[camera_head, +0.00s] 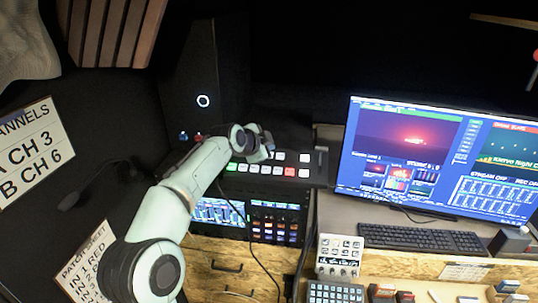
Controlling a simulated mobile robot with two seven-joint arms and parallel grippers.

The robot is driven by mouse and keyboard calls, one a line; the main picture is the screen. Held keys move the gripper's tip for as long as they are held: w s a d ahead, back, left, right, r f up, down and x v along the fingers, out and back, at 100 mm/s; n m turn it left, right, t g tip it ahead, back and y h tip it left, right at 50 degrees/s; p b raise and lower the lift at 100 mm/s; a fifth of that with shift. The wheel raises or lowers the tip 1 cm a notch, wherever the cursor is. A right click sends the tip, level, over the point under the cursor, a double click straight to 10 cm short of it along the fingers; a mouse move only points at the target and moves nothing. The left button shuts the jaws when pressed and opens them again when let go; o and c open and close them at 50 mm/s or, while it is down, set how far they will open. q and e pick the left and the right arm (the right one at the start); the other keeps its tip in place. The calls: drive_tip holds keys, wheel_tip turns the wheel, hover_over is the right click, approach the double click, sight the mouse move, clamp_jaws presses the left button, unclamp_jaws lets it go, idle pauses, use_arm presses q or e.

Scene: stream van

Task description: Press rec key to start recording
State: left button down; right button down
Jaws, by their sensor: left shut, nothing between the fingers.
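A dark control panel (314,180) with rows of white, green and red keys lies on the desk in the middle of the head view. One lit red key (290,172) is on its front row at the right. I cannot read a rec label on any key. My left gripper (268,150) is shut and empty over the back left part of the panel, left of and behind the red key. I cannot tell whether its tip touches the panel. My left arm hides the panel's left end. My right gripper is not in view.
A monitor (440,158) and keyboard (420,239) stand at the right. A white keypad with knobs (340,256) sits near the front. A black tower (203,75) stands behind the arm. Small screens (275,222) are below the panel, with a loose black cable (262,262).

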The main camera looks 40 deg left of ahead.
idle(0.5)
use_arm(q)
drive_tip(key=shift+a+f, duration=0.1)
drive_tip(key=shift+f, duration=0.3)
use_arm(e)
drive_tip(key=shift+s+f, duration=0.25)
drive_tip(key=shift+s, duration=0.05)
use_arm(q)
drive_tip(key=shift+w+f+b, duration=0.2)
drive_tip(key=shift+f+b, duration=0.2)
drive_tip(key=shift+f, duration=0.1)
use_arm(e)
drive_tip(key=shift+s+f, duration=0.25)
use_arm(q)
drive_tip(key=shift+r, duration=0.15)
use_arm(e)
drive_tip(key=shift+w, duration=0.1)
use_arm(q)
drive_tip(key=shift+s+r+p, duration=0.1)
drive_tip(key=shift+r+p, duration=0.2)
drive_tip(key=shift+r, duration=0.4)
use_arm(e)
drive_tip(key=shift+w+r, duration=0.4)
use_arm(q)
drive_tip(key=shift+s, duration=0.1)
